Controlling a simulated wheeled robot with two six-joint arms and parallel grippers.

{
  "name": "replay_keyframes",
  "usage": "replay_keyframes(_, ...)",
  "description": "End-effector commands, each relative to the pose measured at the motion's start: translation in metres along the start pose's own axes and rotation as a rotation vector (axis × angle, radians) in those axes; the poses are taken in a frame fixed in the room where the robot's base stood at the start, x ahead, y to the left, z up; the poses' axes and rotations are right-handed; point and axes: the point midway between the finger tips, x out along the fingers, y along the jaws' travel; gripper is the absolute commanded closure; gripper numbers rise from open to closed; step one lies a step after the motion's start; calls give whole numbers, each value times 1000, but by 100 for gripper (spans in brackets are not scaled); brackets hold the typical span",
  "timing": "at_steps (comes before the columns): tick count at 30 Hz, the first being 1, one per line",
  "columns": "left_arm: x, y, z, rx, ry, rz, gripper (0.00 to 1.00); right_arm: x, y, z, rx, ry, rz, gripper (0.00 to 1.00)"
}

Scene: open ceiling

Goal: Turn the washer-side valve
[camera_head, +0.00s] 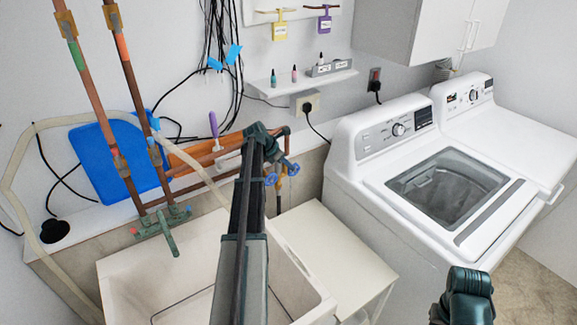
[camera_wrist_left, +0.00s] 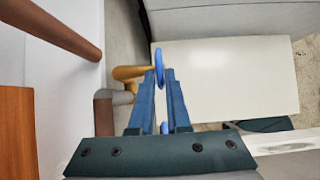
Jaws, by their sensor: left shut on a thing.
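The washer-side valve has a blue handle and a brass-yellow body, at the end of a copper pipe on the wall between the sink and the washer. In the wrist view its blue handle (camera_wrist_left: 158,60) stands edge-on at my fingertips, with the yellow body (camera_wrist_left: 127,73) just left of them. My left gripper (camera_head: 281,173) is shut on the blue handle, its blue fingers (camera_wrist_left: 161,76) on either side of it. The arm hides part of the valve in the head view. Of my right arm only a dark teal part shows at bottom right; its fingers are not seen.
The white washer (camera_head: 375,205) stands to the right, with a white side table (camera_head: 335,255) between it and the sink (camera_head: 115,280). Copper pipes (camera_head: 125,75) and a green-handled fitting (camera_head: 165,225) are at left. Black cables (camera_head: 222,45) hang on the wall behind.

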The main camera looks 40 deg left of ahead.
Motion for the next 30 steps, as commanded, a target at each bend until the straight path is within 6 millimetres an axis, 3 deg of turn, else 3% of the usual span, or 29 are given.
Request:
replay_keyframes(3,0,-1,-1,1,4,-3,100,0,0,0,0,0,0,100)
replay_keyframes(4,0,-1,-1,1,4,-3,83,0,0,0,0,0,0,100)
replay_keyframes(9,0,-1,-1,0,3,-1,55,0,0,0,0,0,0,100)
replay_keyframes(20,-6,0,1,-1,2,0,55,-5,0,0,0,0,0,100)
replay_keyframes(30,-64,-1,4,-2,2,0,55,-54,5,3,-2,0,0,100)
